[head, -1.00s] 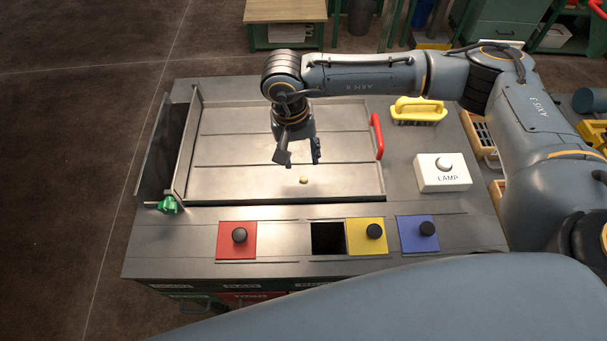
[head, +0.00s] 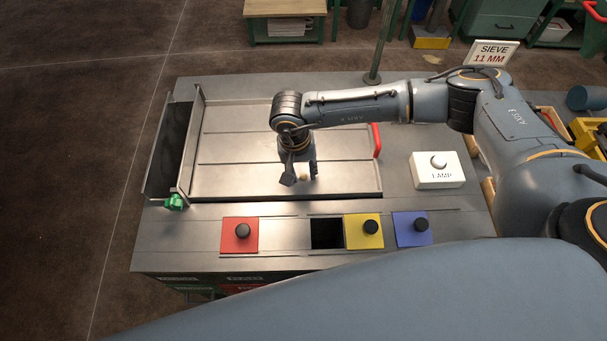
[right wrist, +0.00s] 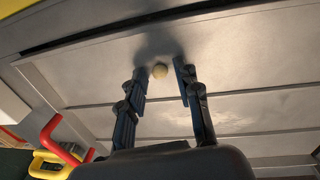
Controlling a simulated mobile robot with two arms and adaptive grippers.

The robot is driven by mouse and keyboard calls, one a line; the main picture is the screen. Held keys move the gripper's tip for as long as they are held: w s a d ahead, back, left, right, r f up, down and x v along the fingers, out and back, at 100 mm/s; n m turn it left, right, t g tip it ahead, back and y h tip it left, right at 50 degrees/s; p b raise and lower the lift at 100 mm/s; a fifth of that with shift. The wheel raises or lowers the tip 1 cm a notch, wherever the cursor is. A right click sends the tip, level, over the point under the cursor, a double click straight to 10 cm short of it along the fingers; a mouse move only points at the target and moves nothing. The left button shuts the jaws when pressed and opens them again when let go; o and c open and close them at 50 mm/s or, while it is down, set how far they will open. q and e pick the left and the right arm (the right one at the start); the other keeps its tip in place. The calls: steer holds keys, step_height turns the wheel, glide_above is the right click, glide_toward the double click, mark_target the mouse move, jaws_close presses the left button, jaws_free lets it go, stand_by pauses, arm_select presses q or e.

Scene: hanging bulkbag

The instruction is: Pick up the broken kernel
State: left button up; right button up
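The kernel (head: 303,178) is a small, pale yellow round bit on the grey metal tray (head: 240,178). It also shows in the right wrist view (right wrist: 160,71), between the fingertips with a gap on each side. My right gripper (head: 301,180) points down over the tray with its fingers open around the kernel, near the tray's front edge. The fingers show apart in the right wrist view (right wrist: 160,78) too. Whether the kernel is broken is too small to tell. My left gripper is not in view.
In front of the tray are red (head: 240,236), yellow (head: 364,231) and blue (head: 412,229) lids with black knobs, and a dark open hole (head: 326,234). A red handle (head: 376,141) and white lamp box (head: 437,171) stand right. A green clamp (head: 174,202) is left.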

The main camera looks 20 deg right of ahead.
steer(key=c, duration=0.4)
steer(key=shift+o, duration=0.2)
